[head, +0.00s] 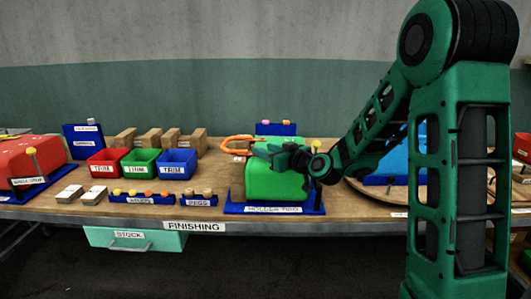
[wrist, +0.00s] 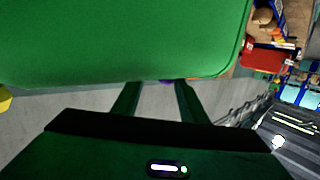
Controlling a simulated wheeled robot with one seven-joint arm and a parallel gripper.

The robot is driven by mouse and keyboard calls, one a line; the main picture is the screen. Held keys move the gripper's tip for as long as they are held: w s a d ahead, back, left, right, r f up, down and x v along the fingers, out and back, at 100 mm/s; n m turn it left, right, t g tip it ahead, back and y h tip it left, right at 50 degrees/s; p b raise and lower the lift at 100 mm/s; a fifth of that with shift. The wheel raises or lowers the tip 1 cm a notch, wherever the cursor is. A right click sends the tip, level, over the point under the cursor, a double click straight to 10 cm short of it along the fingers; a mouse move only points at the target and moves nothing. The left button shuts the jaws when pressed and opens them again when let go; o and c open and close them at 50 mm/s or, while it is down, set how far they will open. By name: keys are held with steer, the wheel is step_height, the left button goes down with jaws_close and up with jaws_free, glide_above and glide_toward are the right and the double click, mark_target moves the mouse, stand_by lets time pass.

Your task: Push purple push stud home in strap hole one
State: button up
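A green block-shaped body (head: 275,185) sits on a blue base labelled as holder two. An orange strap (head: 235,144) loops out at its upper left. My gripper (head: 259,152) is at the top of the green body, pointing left towards the strap. In the wrist view the green body (wrist: 120,40) fills the top and covers the fingertips. My two fingers (wrist: 157,84) show apart below its edge. The strap hole is hidden.
Red (head: 104,163), green (head: 142,162) and blue (head: 177,161) bins stand left of the holder. A stud rack (head: 143,198) and a peg rack (head: 200,200) lie in front of them. A yellow-topped post (head: 316,146) stands at the holder's right. A round wooden turntable is behind my arm.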

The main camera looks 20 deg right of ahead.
steer(key=v, duration=1)
steer(key=shift+s, duration=0.35)
